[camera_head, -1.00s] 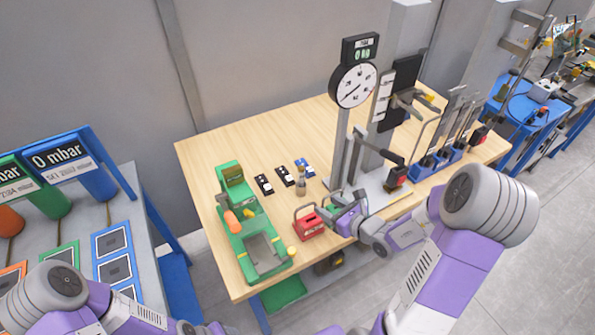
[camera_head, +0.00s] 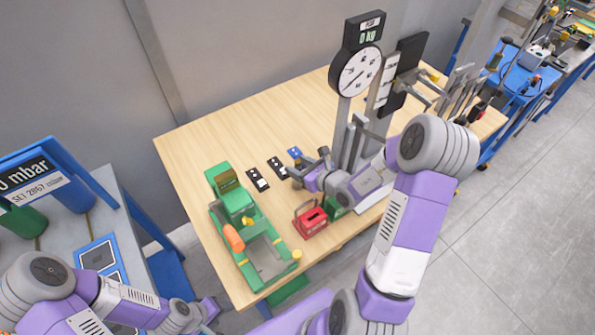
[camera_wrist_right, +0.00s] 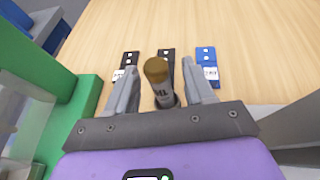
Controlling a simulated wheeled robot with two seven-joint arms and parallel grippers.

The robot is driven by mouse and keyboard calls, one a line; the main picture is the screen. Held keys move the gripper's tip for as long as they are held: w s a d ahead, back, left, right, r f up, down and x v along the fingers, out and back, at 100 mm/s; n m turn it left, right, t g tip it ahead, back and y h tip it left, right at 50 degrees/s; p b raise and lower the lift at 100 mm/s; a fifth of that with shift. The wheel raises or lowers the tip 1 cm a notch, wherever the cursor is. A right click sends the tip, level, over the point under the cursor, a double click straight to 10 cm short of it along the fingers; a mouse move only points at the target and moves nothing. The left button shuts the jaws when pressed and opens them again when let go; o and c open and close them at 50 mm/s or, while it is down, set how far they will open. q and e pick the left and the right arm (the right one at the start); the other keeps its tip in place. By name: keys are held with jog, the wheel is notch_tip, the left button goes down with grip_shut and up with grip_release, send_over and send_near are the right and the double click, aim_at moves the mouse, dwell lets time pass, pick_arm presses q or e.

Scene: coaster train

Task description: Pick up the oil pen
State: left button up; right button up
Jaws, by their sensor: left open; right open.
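The oil pen looks to be the small upright bottle with a brown cap (camera_wrist_right: 157,72) in the right wrist view. It stands between the two fingers of my right gripper (camera_wrist_right: 160,67), which is open around it; a gap shows on each side near the cap. In the head view my right gripper (camera_head: 305,167) is over the table near the cards and hides most or all of the pen. My left gripper (camera_head: 210,309) is open and empty low at the left, away from the table top; its fingertips are small there.
A green fixture (camera_head: 250,235) and a red box (camera_head: 310,218) stand to the left and front. A dial gauge stand (camera_head: 357,75) rises to the right. The table's back left is clear.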

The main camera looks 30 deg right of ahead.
jog(key=shift+w+a+f, duration=0.15)
jog(key=shift+w, duration=0.2)
grip_shut()
